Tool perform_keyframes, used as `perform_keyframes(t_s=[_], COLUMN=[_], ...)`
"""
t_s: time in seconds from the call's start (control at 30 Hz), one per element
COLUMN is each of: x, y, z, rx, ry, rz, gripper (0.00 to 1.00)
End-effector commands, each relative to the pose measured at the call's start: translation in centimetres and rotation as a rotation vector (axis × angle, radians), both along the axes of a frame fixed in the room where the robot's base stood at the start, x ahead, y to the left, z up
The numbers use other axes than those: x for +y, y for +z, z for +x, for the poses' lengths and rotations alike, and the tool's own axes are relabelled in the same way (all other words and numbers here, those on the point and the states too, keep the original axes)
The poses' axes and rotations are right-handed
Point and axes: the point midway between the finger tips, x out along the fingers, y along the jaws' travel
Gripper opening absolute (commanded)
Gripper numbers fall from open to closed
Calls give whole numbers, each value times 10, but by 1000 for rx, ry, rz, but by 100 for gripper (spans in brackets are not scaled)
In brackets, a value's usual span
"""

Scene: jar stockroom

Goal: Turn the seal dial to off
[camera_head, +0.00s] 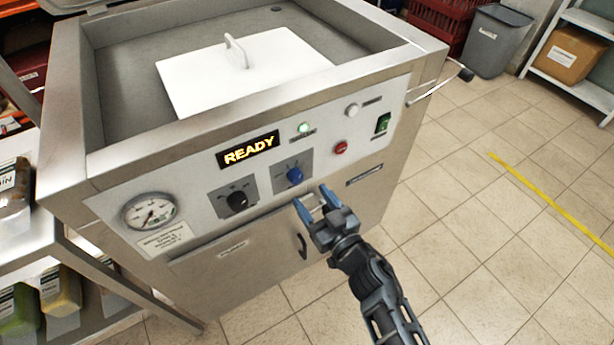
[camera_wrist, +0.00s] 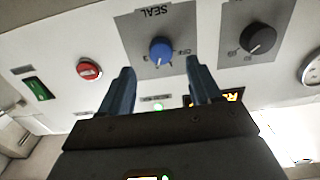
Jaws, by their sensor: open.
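The seal dial is a blue knob (camera_head: 294,176) on a grey plate on the machine's front panel. In the wrist view the plate reads SEAL, and the blue knob (camera_wrist: 161,50) lies between and beyond my two fingertips. A pale pointer mark on the knob is small; its exact setting is hard to tell. My gripper (camera_head: 318,198) is open and empty, just in front of and slightly below the dial in the head view. The gripper (camera_wrist: 160,75) does not appear to touch the knob in the wrist view.
A black dial (camera_head: 237,200) sits left of the blue one, with a gauge (camera_head: 150,211) further left. A red button (camera_head: 340,147), a green switch (camera_head: 382,123) and a lit READY display (camera_head: 248,150) share the panel. A door handle (camera_head: 302,246) is below.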

Motion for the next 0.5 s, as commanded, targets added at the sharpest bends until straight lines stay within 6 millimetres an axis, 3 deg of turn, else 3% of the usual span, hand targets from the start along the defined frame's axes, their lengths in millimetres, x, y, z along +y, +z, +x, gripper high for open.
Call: perform_keyframes(t_s=[0.3,0.5], x=[28,36], y=[-2,-1], z=[40,52], rx=[-1,1], ry=[2,0], rz=[1,1], gripper=[63,63])
